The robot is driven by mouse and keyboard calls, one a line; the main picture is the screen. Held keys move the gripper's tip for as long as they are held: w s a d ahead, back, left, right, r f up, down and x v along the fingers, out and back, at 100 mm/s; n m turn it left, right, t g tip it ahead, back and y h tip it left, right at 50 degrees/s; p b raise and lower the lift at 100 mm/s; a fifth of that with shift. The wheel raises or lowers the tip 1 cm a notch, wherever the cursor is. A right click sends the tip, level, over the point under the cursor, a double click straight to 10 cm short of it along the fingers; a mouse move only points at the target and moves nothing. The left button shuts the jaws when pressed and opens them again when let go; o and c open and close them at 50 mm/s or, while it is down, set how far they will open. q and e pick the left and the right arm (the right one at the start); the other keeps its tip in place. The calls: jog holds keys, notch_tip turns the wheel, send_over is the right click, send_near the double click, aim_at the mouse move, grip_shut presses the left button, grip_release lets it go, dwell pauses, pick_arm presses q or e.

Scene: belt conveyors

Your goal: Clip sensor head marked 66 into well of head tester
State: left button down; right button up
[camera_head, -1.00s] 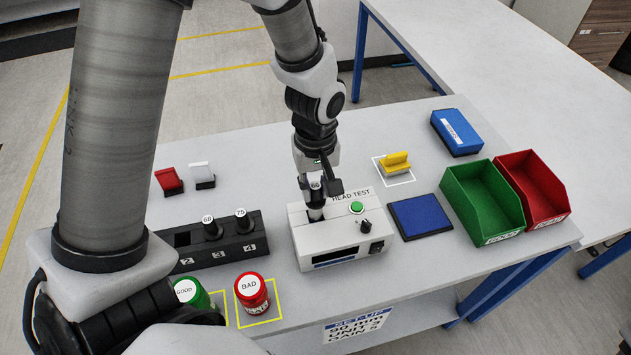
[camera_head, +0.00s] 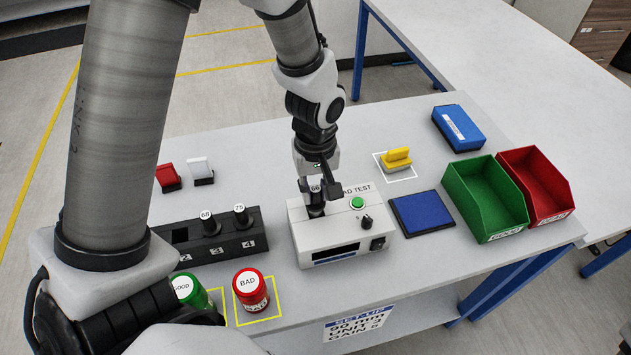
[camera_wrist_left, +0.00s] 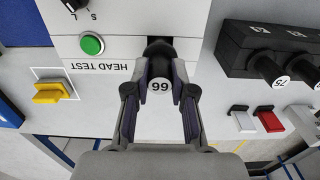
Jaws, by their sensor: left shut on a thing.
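The head tester (camera_head: 340,245) is a white box with a green button (camera_head: 357,203) and a dark display, on the grey table. The sensor head marked 66 (camera_head: 316,189) stands upright at the tester's well, at the left of its top. My left gripper (camera_head: 322,187) is shut on it from above. In the left wrist view the "66" cap (camera_wrist_left: 160,87) sits between both fingers (camera_wrist_left: 160,95), and the black body runs to the dark well opening. The lower end of the head is hidden, so I cannot tell how fully it is seated. My right gripper is not in view.
A black rack (camera_head: 238,240) left of the tester holds heads 68 (camera_head: 207,216) and 75 (camera_head: 239,209). A blue pad (camera_head: 421,212), yellow piece (camera_head: 397,159) and green (camera_head: 487,200) and red bins (camera_head: 538,188) lie right.

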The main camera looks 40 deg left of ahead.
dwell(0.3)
pick_arm(q)
jog(key=shift+f+b, duration=0.65)
jog(key=shift+f, duration=0.45)
jog(key=shift+f, duration=0.2)
dwell(0.3)
jog(key=c, duration=0.9)
grip_release()
notch_tip(320, 180, up, 11)
jog(key=shift+r, duration=0.55)
